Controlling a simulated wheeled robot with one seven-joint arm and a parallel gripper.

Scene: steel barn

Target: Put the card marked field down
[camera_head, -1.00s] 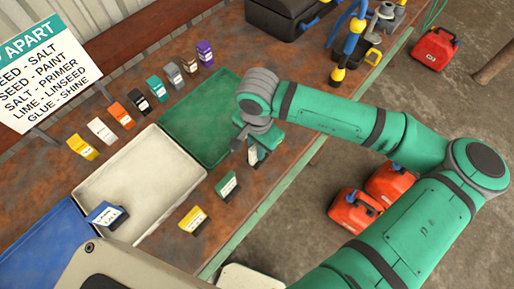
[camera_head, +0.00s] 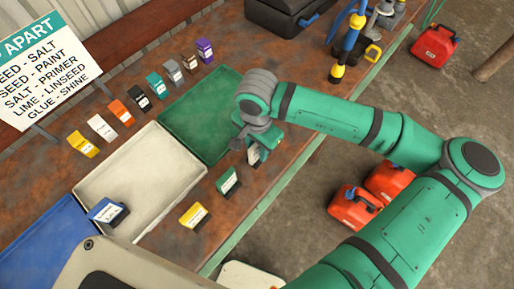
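My gripper (camera_head: 262,146) is low over the front edge of the rusty bench, right beside the green tray. A white-faced card (camera_head: 253,154) with a dark base shows just under it; I cannot tell whether the fingers hold it, as the wrist hides them. A green card (camera_head: 227,183) and a yellow card (camera_head: 193,216) stand along the front edge to the left. A blue card (camera_head: 107,212) stands at the front left of the cream tray. The lettering is too small to read, so I cannot tell which card is marked field.
Green (camera_head: 196,92), cream (camera_head: 152,180) and blue (camera_head: 45,245) trays lie side by side. Several coloured cards stand in a row behind them. A sign (camera_head: 35,75) stands at the back left. A black case (camera_head: 285,15) is at the back. Red cans (camera_head: 435,47) stand on the floor.

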